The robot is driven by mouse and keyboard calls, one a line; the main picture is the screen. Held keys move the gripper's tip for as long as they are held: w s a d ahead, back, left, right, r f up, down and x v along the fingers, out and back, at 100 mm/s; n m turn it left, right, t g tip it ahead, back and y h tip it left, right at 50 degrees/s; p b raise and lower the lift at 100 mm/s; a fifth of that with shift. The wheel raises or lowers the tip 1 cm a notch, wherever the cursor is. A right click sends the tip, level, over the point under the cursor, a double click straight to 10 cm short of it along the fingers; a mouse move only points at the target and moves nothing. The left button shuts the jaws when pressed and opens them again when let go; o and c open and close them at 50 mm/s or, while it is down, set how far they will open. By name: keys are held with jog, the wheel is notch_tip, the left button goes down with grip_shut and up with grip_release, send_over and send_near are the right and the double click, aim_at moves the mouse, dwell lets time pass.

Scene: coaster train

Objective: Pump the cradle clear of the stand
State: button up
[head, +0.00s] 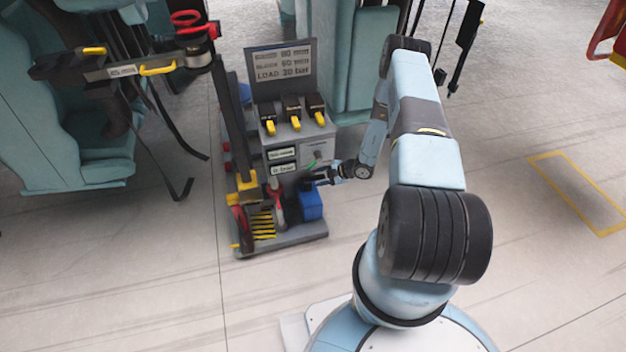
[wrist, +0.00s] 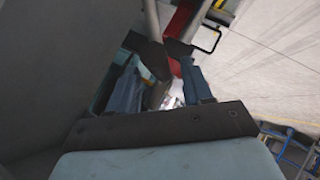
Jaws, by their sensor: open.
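My gripper (head: 322,178) is low at the right side of a grey wheeled unit (head: 325,150), just above a blue box (head: 311,205) on its base. In the wrist view my gripper (wrist: 167,52) has its dark fingertips apart, with a grey rod (wrist: 152,18) near them; I cannot tell whether they touch it. A dark post (head: 230,120) rises from the unit's left side to a horizontal arm (head: 130,69) with yellow handles and a red-topped end. I cannot tell for sure which part is the cradle and which is the stand.
A sign (head: 284,66) reads LOAD 30 bar. Below it are several yellow-tipped levers (head: 294,112) and a round gauge (head: 318,155). Teal car seats (head: 80,140) stand at the left and behind. Clear floor (head: 500,230) lies to the right, with a yellow outlined rectangle.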

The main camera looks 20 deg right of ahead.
aim_at(311, 180)
jog(key=shift+x, duration=1.6)
jog(key=shift+c, duration=0.3)
grip_shut()
